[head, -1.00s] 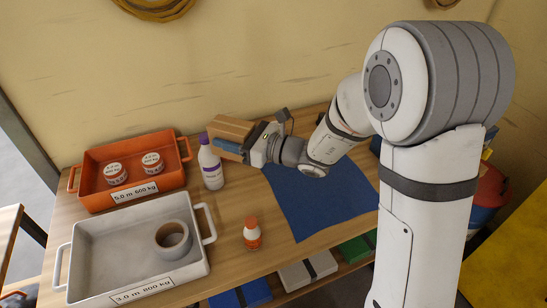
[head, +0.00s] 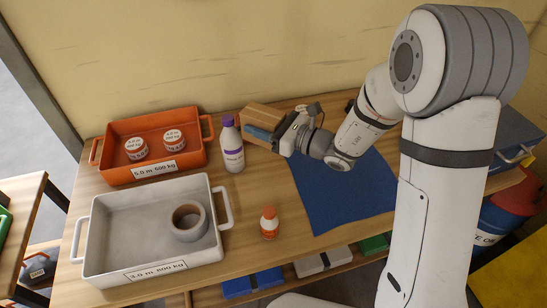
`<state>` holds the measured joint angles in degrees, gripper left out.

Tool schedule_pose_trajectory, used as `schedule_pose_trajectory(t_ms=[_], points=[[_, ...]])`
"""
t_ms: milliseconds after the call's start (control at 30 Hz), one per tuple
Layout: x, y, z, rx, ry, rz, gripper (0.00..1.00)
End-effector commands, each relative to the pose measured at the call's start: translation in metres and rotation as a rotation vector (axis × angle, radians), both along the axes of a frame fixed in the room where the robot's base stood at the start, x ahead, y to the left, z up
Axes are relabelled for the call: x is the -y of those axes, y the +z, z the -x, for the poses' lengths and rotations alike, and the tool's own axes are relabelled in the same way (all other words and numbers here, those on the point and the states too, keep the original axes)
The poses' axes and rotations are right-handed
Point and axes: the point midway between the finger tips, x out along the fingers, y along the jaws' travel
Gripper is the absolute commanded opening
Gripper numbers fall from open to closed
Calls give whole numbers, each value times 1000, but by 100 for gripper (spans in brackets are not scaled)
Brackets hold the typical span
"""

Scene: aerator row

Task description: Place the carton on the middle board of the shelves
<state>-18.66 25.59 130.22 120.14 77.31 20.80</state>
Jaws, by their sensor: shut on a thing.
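The carton (head: 268,113) is a tan-brown box with a blue patch on its near side. It is at the back of the workbench, right of a white bottle with a purple cap. My gripper (head: 277,134) comes from the right and is shut on the carton. The jaws and the wrist hide the carton's right end, and I cannot tell whether its underside touches the bench. At the left edge, a wooden unit has an upper board (head: 24,190) and a lower level with a grey item; I cannot tell whether this is the shelves.
On the workbench (head: 255,200) are an orange tray (head: 190,160), a grey tray (head: 105,225) holding a tape roll (head: 188,222), the purple-capped bottle (head: 232,150), a small orange-capped bottle (head: 269,225) and a blue mat (head: 345,195). Drums (head: 497,222) stand at right.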

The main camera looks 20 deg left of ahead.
Motion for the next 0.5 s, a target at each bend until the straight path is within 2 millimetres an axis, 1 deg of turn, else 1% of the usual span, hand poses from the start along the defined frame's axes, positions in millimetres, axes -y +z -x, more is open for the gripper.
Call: schedule_pose_trajectory(t_ms=[33,100,300,400,500], points=[[0,-14,1,-8,1,1,16],[0,-29,0,-7,1,1,16],[0,-70,0,-4,1,1,16],[0,-84,1,-2,1,0,16],[-1,-91,0,-1,1,-1,16]])
